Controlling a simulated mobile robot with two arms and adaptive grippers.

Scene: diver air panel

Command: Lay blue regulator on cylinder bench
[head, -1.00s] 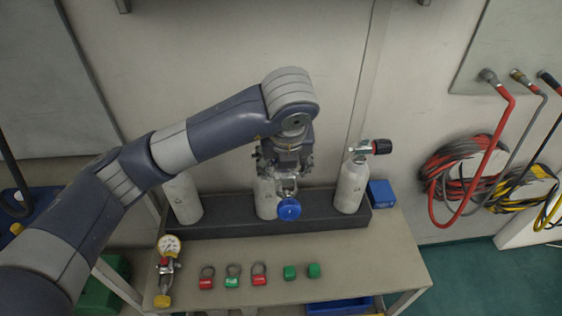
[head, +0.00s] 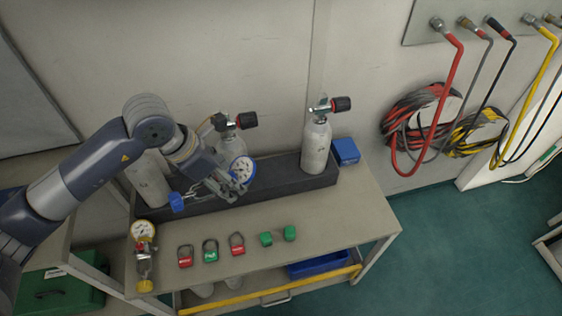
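The blue regulator has a round white gauge with a blue rim (head: 242,169) and a blue knob (head: 177,202) at its left end. My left gripper (head: 217,184) is shut on its metal body between the two. The regulator is held tilted, above the bench and in front of the cylinders. My gripper and the regulator partly hide the middle cylinder (head: 240,138). My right gripper is not in view.
A yellow-knobbed regulator (head: 144,255) lies at the bench's left end. Red and green padlocks (head: 210,252) and two green caps (head: 289,233) line the front. The right cylinder (head: 317,145) stands in the dark rack (head: 290,182), beside a blue box (head: 346,151). The bench's right end is clear.

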